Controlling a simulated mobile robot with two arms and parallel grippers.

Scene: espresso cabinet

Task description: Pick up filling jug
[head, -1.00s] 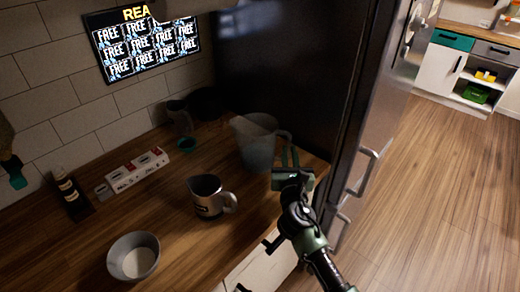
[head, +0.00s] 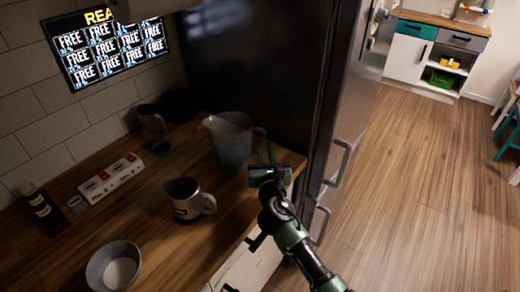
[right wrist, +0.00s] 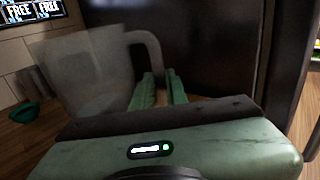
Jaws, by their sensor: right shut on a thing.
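The large translucent grey filling jug (head: 229,146) stands upright at the back right of the wooden counter, beside the dark fridge side. Its handle faces right, toward my right gripper (head: 265,158). In the right wrist view the jug (right wrist: 85,75) fills the left middle, and its handle curves down to the green fingers (right wrist: 160,88). My right gripper is shut on the jug's handle; the exact contact is partly hidden by the fingers. I cannot tell any gap under the jug. My left gripper is not in view.
A small metal pitcher (head: 184,202) and a grey bowl (head: 114,268) stand in front of the jug. The fridge (head: 345,130) is close on the right.

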